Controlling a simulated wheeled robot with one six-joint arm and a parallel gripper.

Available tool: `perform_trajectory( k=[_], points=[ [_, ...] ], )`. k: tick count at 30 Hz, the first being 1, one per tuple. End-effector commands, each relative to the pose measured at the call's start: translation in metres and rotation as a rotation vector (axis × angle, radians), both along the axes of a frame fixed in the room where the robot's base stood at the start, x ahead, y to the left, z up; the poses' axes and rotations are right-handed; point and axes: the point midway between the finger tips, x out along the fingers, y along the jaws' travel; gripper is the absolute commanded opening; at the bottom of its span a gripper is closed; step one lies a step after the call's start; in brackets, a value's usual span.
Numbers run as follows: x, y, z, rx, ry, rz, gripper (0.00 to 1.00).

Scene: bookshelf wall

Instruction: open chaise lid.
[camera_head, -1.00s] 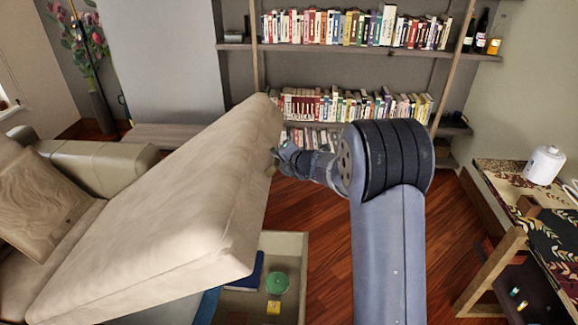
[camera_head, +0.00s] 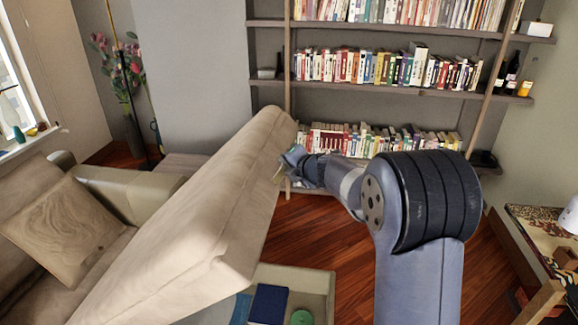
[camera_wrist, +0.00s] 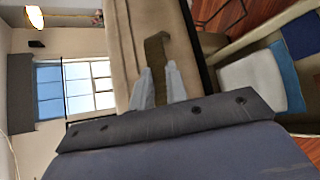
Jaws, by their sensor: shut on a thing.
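The chaise lid (camera_head: 190,215) is a thick beige cushioned panel, tilted up steeply in the head view. My gripper (camera_head: 283,168) is at its raised right edge, shut on a small tab or handle there. In the wrist view my gripper (camera_wrist: 160,85) has both fingers at the olive-brown handle (camera_wrist: 157,48) on the lid's edge (camera_wrist: 130,45). Below the lid, the open storage box (camera_head: 322,285) shows a dark blue book (camera_head: 268,304) and a green round item (camera_head: 301,317).
The sofa with a brown cushion (camera_head: 65,228) is at left. Bookshelves (camera_head: 390,92) line the back wall. A low table (camera_head: 535,235) stands at right. Bare wooden floor (camera_head: 325,230) lies between the chaise and the shelves.

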Motion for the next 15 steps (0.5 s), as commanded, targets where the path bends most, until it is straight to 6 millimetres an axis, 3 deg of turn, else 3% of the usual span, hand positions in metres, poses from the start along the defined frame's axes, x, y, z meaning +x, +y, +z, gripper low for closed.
perform_trajectory(
  k=[7, 8, 15],
  points=[
    [-0.0008, 0.0005, -0.0030, 0.000, 0.005, 0.002, 0.00],
    [-0.0008, 0.0005, -0.0031, 0.000, 0.005, 0.002, 0.15],
    [-0.0004, 0.0001, -0.0026, -0.001, 0.004, 0.001, 0.35]
  ],
)
